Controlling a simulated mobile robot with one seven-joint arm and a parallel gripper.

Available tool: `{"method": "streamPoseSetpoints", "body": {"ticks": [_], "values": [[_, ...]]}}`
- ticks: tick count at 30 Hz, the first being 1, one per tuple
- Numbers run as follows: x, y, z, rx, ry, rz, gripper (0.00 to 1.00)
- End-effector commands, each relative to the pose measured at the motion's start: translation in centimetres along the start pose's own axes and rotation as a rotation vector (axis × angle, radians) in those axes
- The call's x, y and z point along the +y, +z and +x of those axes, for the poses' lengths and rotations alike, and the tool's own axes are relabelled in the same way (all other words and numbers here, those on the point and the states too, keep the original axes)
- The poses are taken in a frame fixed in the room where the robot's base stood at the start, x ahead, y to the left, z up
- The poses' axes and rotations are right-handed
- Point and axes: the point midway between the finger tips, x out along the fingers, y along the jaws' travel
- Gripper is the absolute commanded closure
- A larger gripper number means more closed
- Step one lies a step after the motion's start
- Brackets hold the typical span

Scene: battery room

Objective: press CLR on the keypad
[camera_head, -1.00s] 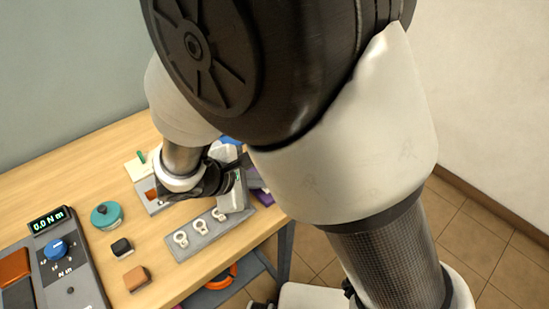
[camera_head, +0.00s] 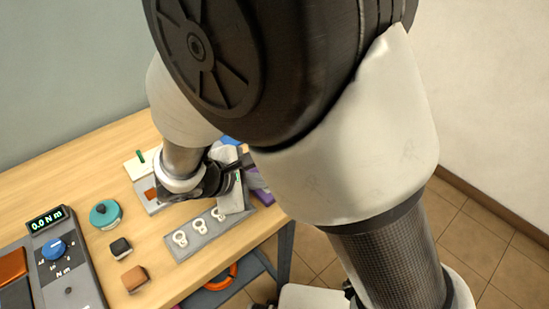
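My gripper (camera_head: 236,186) is at the right end of the wooden table, above or beside a grey tray with pale ring-shaped lugs. My arm and wrist hide much of that area, and the fingers are too small and covered to tell whether they are open or shut. No keypad with a readable CLR key shows; a small panel with a brownish patch (camera_head: 150,194) lies partly hidden behind my wrist, and I cannot tell what it is.
A grey torque device (camera_head: 89,289) with a blue knob reads 0.0 N m at the left. A teal round container (camera_head: 105,214), a black block (camera_head: 121,247) and a brown block (camera_head: 135,279) stand near the grey lug tray (camera_head: 180,256). A purple item (camera_head: 262,195) lies by the table's right end.

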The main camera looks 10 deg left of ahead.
Motion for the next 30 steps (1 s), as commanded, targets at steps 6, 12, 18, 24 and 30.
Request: {"method": "streamPoseSetpoints", "body": {"ticks": [6, 12, 18, 24, 30], "values": [[0.6, 0.6, -0.9, 0.0, 0.0, 0.001, 1.0], [0.8, 0.8, -1.1, 0.0, 0.0, 0.001, 1.0], [0.8, 0.8, -1.1, 0.0, 0.0, 0.0, 1.0], [1.3, 1.3, -1.8, 0.001, 0.0, 0.001, 1.0], [2.4, 2.4, -3.3, 0.001, 0.0, 0.0, 1.0]]}}
